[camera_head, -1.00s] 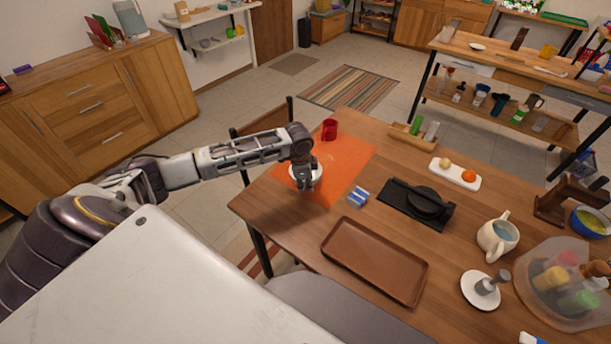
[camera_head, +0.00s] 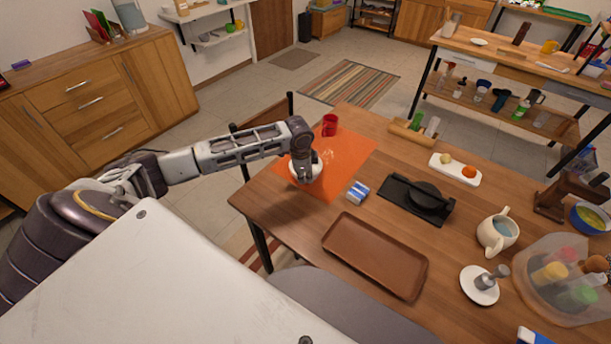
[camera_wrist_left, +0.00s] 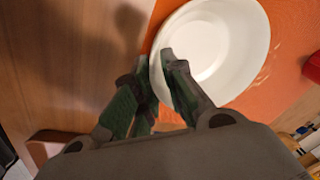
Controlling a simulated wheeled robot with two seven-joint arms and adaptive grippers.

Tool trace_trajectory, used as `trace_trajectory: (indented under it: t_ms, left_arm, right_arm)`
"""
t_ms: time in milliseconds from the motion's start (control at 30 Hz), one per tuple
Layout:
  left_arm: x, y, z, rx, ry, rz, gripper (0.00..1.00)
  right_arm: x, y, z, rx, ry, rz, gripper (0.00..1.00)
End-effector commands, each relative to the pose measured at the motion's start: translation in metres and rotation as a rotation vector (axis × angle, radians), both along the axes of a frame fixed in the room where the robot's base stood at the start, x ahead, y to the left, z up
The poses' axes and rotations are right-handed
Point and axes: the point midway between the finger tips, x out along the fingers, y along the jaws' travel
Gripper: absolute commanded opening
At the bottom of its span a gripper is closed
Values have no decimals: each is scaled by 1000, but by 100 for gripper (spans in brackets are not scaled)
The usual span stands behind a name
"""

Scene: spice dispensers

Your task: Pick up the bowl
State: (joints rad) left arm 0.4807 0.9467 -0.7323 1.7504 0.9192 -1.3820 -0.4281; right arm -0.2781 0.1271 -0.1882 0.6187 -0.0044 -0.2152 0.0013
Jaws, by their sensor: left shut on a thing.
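The white bowl (camera_head: 294,172) is at the orange mat (camera_head: 340,152) near the table's left end, partly hidden behind my left gripper (camera_head: 307,178). In the left wrist view the bowl (camera_wrist_left: 222,45) shows its round, empty inside at the top, tilted in the picture. My left gripper (camera_wrist_left: 152,78) is shut on the bowl's near rim, one finger on the inside and one on the outside. I cannot tell whether the bowl touches the mat. My right gripper is not in view.
A red mug (camera_head: 329,125) stands at the mat's far edge, beyond the bowl. A small blue-and-white box (camera_head: 358,192) lies right of the mat. A brown tray (camera_head: 376,258) and a black stand (camera_head: 415,200) are further right. A chair (camera_head: 267,122) stands behind the table's left edge.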

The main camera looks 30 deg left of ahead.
Motion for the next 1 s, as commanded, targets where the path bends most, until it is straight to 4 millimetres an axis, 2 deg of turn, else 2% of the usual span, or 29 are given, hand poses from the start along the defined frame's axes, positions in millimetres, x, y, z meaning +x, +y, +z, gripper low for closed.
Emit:
trace_trajectory:
  t_ms: [233,600,800,1000]
  left_arm:
    - [1,0,27,0,-4,-1,0]
    - [1,0,80,-1,-4,0,0]
    - [1,0,93,0,-2,1,0]
    - [1,0,95,0,-1,1,0]
  right_arm:
    - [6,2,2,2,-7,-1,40]
    - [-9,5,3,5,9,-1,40]
    - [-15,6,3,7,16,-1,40]
    - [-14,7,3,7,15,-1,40]
